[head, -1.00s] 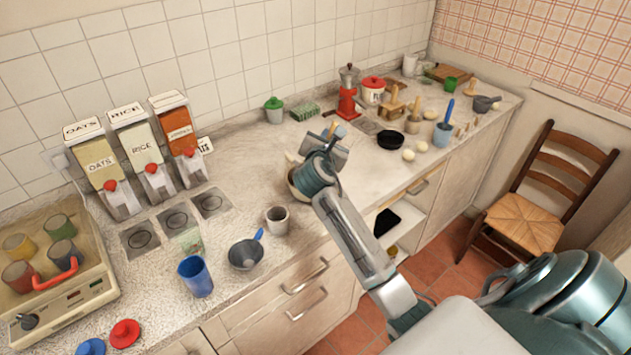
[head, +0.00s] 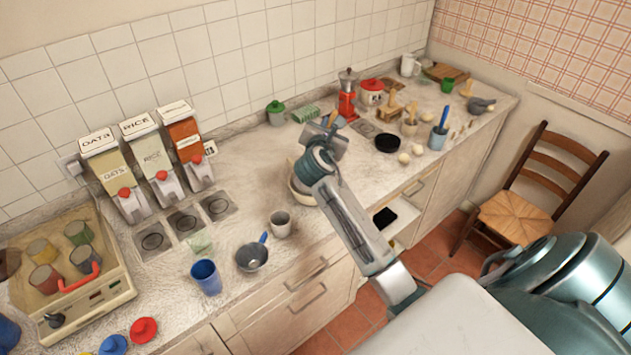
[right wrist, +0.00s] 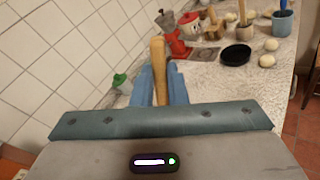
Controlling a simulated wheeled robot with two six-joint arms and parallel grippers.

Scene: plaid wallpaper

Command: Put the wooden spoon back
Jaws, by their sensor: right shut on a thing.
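My right gripper (head: 334,122) is over the middle of the worktop, above and behind a pale bowl that the arm partly hides. In the right wrist view its blue fingers (right wrist: 163,88) are shut on a light wooden handle, which I take to be the wooden spoon (right wrist: 158,70). The handle sticks up between the fingers; the rest of it is hidden. A tan crock (head: 409,127) with wooden handles in it stands farther right on the worktop, apart from the gripper. My left gripper is not in view.
The pale bowl (head: 300,194) is under my right arm. A red coffee grinder (head: 347,103), a black dish (head: 388,142), pale eggs and a blue pot (head: 438,138) stand to the right. A chair (head: 522,210) stands right.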

